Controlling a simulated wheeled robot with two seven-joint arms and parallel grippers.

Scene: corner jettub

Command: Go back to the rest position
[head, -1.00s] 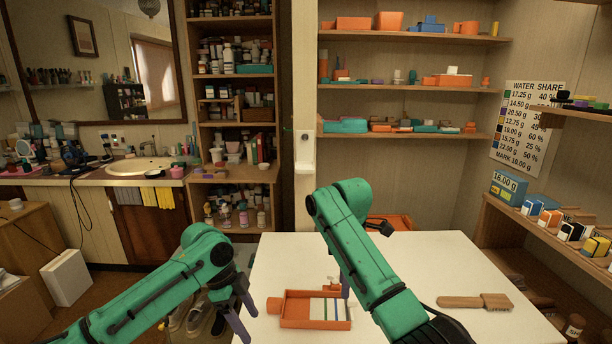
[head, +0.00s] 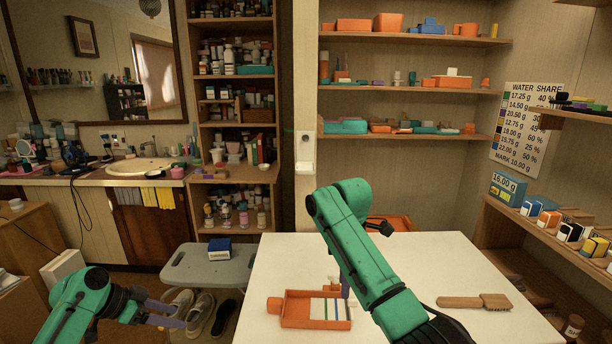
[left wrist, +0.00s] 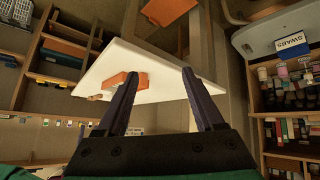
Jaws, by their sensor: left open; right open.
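My left gripper (head: 168,314) is low at the left in the head view, out beyond the table's left edge. Its two purple fingers are apart with nothing between them. They also show spread and empty in the left wrist view (left wrist: 158,82). My right arm reaches over the white table (head: 400,262). My right gripper (head: 345,287) is mostly hidden behind that arm; a purple finger shows beside an orange tray (head: 309,322). Whether it touches the tray cannot be told.
A grey stool (head: 190,268) with a blue box (head: 220,247) stands left of the table, above shoes (head: 200,314) on the floor. A wooden brush (head: 474,302) lies on the table's right side. Shelves (head: 565,235) line the right wall.

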